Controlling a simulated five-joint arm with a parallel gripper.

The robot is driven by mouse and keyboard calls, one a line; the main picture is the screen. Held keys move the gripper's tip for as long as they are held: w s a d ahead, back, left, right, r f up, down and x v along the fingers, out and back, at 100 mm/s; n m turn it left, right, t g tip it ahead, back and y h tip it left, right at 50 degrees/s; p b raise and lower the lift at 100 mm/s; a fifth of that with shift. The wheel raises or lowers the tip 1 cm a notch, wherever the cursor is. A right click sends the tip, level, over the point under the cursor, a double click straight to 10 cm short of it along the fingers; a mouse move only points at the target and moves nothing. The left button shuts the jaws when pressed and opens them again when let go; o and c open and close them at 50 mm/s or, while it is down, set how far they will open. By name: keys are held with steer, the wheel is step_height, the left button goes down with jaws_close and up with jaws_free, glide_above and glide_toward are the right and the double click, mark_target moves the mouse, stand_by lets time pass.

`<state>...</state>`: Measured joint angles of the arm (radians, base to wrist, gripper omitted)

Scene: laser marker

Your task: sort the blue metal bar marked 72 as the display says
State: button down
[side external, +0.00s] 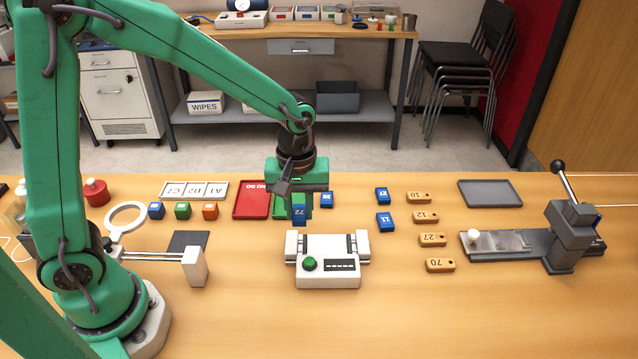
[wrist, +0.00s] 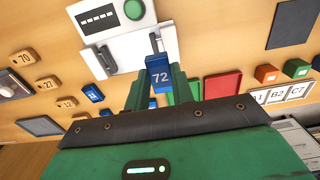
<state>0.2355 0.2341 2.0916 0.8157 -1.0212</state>
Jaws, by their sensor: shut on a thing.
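The blue metal bar marked 72 (side external: 299,215) is held between the fingers of my gripper (side external: 298,200), up above the table behind the white device. In the wrist view the bar (wrist: 160,72) shows its white 72 between my green fingers (wrist: 159,92). The white device (side external: 329,278) has two upright jaws with an empty gap between them, a green button and a dark display (side external: 342,265). The display seems to show only dashes. A red tray (side external: 251,200) lies left of my gripper, and a green tray (side external: 279,207) is partly hidden behind it.
Other blue bars lie behind (side external: 327,200) and to the right (side external: 385,222). A lever press (side external: 570,235) and grey tray (side external: 490,193) are at right. Small coloured blocks (side external: 183,210) sit at left.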

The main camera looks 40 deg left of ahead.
glide_above(251, 210)
step_height(251, 210, down, 3)
steer(key=shift+f, duration=0.1)
steer(key=shift+f, duration=0.25)
steer(key=shift+f, duration=2.25)
steer(key=shift+f, duration=0.4)
stand_by(0.6)
steer(key=c, duration=1.1)
jaws_free()
steer(key=shift+r, duration=0.2)
steer(key=shift+r, duration=3.75)
